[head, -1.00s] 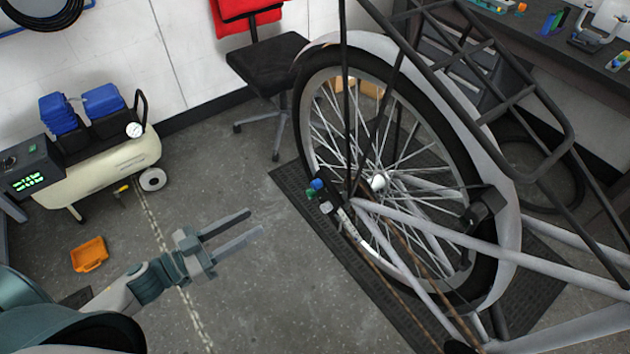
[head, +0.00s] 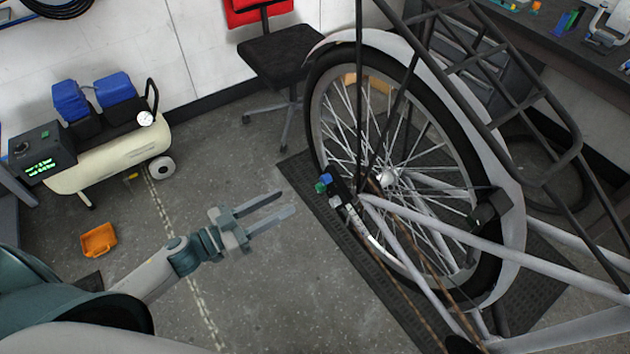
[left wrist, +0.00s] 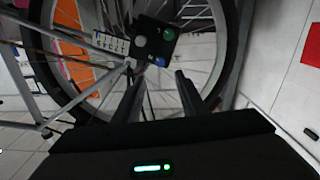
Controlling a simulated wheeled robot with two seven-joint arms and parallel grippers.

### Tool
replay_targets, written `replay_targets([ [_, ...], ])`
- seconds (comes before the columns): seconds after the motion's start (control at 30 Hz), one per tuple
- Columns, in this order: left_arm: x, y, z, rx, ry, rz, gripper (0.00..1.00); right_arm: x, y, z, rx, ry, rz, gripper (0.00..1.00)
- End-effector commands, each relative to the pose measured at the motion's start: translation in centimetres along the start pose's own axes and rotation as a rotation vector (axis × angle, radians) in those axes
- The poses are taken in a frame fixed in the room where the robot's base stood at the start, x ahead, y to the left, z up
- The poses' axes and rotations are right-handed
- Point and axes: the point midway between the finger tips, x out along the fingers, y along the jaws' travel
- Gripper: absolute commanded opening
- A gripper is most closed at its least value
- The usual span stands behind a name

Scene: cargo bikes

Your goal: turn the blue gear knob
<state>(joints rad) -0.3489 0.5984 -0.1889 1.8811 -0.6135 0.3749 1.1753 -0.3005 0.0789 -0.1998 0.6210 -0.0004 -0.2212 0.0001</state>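The blue gear knob (head: 326,177) is a small blue piece on a dark box (head: 337,182) beside the rear wheel's hub. A green knob (head: 320,187) and a pale grey one sit close to it. In the left wrist view the blue knob (left wrist: 160,61) shows at the box's lower edge, just above the gap between my fingertips. The green knob (left wrist: 168,35) is above it. My left gripper (head: 272,206) is open and empty, left of the box and apart from it in the head view. My right gripper is in neither view.
The bicycle's rear wheel (head: 321,122), frame tubes and black rack (head: 520,85) fill the right side. A black mat (head: 310,195) lies below. A compressor (head: 105,157), an orange tray (head: 98,240) and a chair (head: 279,56) stand clear of my gripper.

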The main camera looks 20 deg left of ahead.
Motion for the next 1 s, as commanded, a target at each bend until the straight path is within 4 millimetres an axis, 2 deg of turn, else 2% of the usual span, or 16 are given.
replay_targets([
  [0.5, 8.8, 0.0, -0.3, -0.001, 0.002, 0.000, 0.38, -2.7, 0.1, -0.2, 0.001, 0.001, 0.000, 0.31],
  [0.7, 10.6, 0.0, -0.1, 0.000, 0.001, -0.001, 0.38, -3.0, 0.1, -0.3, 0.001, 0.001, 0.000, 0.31],
  [1.0, 11.1, 0.0, 0.0, 0.001, 0.000, 0.000, 0.38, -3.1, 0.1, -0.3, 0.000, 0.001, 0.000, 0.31],
])
